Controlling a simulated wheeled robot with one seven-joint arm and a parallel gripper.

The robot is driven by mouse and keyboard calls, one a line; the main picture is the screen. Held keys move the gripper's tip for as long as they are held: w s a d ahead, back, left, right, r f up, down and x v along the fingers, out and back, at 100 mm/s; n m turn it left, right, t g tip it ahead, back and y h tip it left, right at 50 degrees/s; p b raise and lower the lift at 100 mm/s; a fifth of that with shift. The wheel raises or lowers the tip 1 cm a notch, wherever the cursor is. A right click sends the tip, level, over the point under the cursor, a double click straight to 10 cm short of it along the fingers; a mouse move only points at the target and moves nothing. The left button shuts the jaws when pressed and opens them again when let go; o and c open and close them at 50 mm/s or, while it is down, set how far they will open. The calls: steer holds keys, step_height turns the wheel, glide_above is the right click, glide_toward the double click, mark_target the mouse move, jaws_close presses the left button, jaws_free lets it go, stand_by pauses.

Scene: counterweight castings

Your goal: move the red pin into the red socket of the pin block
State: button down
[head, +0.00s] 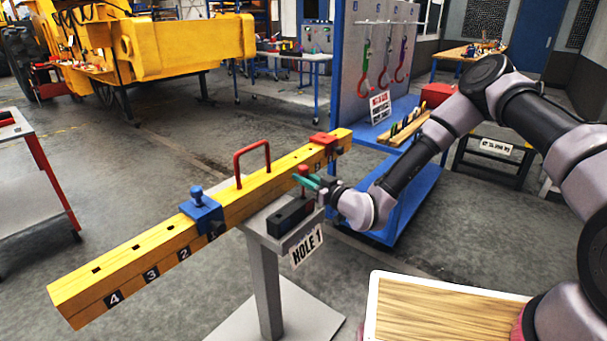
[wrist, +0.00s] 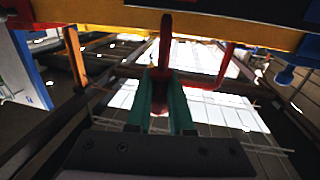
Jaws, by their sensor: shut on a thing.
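In the head view my gripper (head: 306,181), with teal fingers, is shut on the red pin (head: 303,170). It is above a dark block (head: 292,214) on the grey pedestal and just in front of the yellow beam. In the wrist view the red pin (wrist: 165,45) stands between the teal fingers (wrist: 161,112). The dark block looks like the pin block, but I cannot make out a red socket on it. The pin's lower end is hidden in the head view, so I cannot tell whether it touches the block. A red fitting (head: 323,138) sits on the beam's far end.
The yellow beam (head: 140,265) runs close behind the gripper, with a red handle (head: 252,160) and a blue fitting (head: 203,212). A "HOLE 1" sign (head: 307,246) hangs on the pedestal (head: 263,285). A blue rack (head: 405,190) stands behind my arm. A wooden-topped tray (head: 440,318) is in front.

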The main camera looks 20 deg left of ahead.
mark_target(304, 193)
steer(key=shift+f, duration=2.45)
steer(key=c, duration=0.7)
jaws_free()
steer(key=shift+s+d+f, duration=0.1)
steer(key=shift+d, duration=0.05)
steer(key=v, duration=1)
steer(key=shift+s+d, duration=0.15)
steer(key=shift+s, duration=0.05)
